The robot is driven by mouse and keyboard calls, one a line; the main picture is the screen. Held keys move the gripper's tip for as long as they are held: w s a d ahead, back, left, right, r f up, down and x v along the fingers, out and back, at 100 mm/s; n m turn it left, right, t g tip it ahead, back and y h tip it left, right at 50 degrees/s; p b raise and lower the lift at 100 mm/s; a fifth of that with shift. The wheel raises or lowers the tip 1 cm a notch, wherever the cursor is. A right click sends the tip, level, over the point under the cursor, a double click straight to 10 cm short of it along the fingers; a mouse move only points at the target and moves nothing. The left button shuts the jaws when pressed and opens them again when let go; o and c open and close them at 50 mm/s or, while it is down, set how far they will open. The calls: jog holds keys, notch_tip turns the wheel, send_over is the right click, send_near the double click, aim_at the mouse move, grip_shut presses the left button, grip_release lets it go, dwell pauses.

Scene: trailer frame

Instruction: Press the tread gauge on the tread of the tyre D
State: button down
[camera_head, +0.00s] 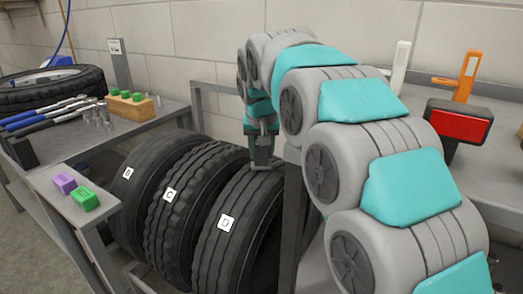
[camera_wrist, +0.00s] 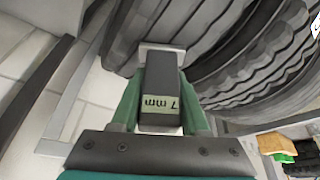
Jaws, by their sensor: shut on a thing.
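Tyre D (camera_head: 228,240) stands upright at the right end of a row, a white D label on its tread. Tyre C (camera_head: 172,220) and tyre B (camera_head: 130,200) stand to its left. My gripper (camera_head: 262,150) points down at the top of tyre D. It is shut on the tread gauge (camera_wrist: 159,85), a dark block whose pale green display reads 7 mm. The gauge's pale foot (camera_wrist: 165,47) lies against or just over a tyre's tread in the wrist view. I cannot tell whether it touches. The gauge's lower end also shows at tyre D's tread (camera_head: 265,166).
A grey rack post (camera_head: 291,220) stands close right of tyre D. The left bench holds wrenches (camera_head: 45,115), sockets and a wooden block with green pieces (camera_head: 130,104). Purple (camera_head: 64,182) and green (camera_head: 85,199) blocks lie on a nearer ledge. A red-faced tool (camera_head: 459,124) stands at right.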

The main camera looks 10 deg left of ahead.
jog(key=shift+f+b, duration=0.3)
jog(key=shift+f, duration=0.4)
dwell(1.6)
jog(key=shift+r+p, duration=1.4)
jog(key=shift+r, duration=1.7)
